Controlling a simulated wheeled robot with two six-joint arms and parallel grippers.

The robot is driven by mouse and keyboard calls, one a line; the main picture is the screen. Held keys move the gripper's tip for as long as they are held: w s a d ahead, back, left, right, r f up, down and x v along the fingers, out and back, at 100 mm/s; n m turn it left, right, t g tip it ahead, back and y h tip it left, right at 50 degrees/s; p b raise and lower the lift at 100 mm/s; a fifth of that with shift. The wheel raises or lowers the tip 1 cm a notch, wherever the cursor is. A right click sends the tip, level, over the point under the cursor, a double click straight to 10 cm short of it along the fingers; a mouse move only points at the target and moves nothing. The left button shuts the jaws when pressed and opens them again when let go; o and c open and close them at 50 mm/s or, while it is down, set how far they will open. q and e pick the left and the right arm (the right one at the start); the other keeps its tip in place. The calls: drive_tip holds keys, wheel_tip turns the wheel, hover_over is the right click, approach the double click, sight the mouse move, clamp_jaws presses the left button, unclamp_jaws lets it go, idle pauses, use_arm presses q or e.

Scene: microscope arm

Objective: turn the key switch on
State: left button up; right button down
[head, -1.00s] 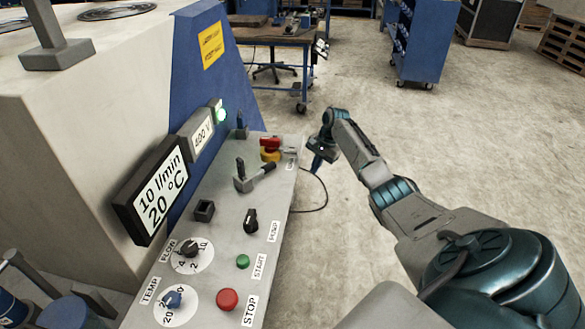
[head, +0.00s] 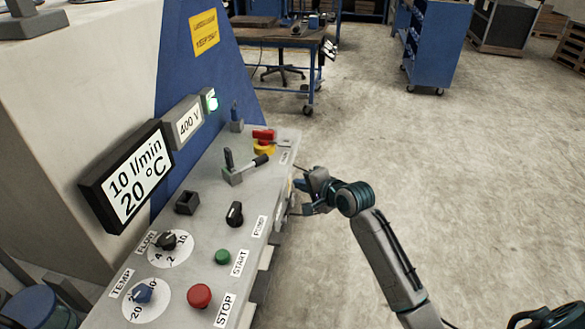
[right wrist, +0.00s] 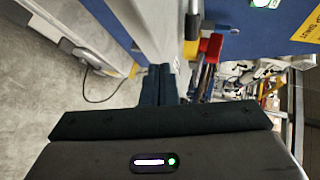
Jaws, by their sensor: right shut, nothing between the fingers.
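I cannot tell for sure which control is the key switch. A small blue upright handle on a grey block (head: 236,118) stands at the far end of the sloping control panel (head: 205,215). A red rotary handle on a yellow base (head: 264,141) sits near it; both colours also show in the right wrist view (right wrist: 209,48). My right gripper (head: 298,191) is off the panel's right edge, below its top face, pointing left at its side. In the right wrist view its fingers (right wrist: 158,82) are together and empty. My left gripper is out of view.
A grey lever (head: 240,168), black pump selector (head: 235,213), green start button (head: 222,257), red stop button (head: 199,295) and two dials share the panel. A cable (right wrist: 100,92) hangs beside the panel's side. Open floor (head: 450,190) lies to the right.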

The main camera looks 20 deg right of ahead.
sight(277, 179)
drive_tip(key=w+a, duration=0.1)
drive_tip(key=w, duration=0.2)
drive_tip(key=w+a+p, duration=0.1)
drive_tip(key=w, duration=0.1)
drive_tip(key=w+a, duration=0.2)
drive_tip(key=w, duration=0.1)
drive_tip(key=shift+w+a+f+p, duration=0.1)
drive_tip(key=shift+w+f+p, duration=0.2)
drive_tip(key=shift+w+a+r+p, duration=0.15)
drive_tip(key=shift+w+r+p, duration=0.1)
drive_tip(key=shift+w, duration=0.3)
drive_tip(key=shift+w+a+r+p, duration=0.1)
drive_tip(key=shift+w+a+p, duration=0.1)
drive_tip(key=shift+w, duration=0.3)
drive_tip(key=shift+w+a, duration=0.15)
drive_tip(key=shift+w, duration=0.45)
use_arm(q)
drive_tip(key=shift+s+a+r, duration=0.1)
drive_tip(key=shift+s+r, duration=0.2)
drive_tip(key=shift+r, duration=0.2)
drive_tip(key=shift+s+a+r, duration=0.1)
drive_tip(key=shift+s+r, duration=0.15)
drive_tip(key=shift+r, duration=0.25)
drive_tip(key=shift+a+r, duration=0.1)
use_arm(e)
drive_tip(key=shift+r, duration=0.1)
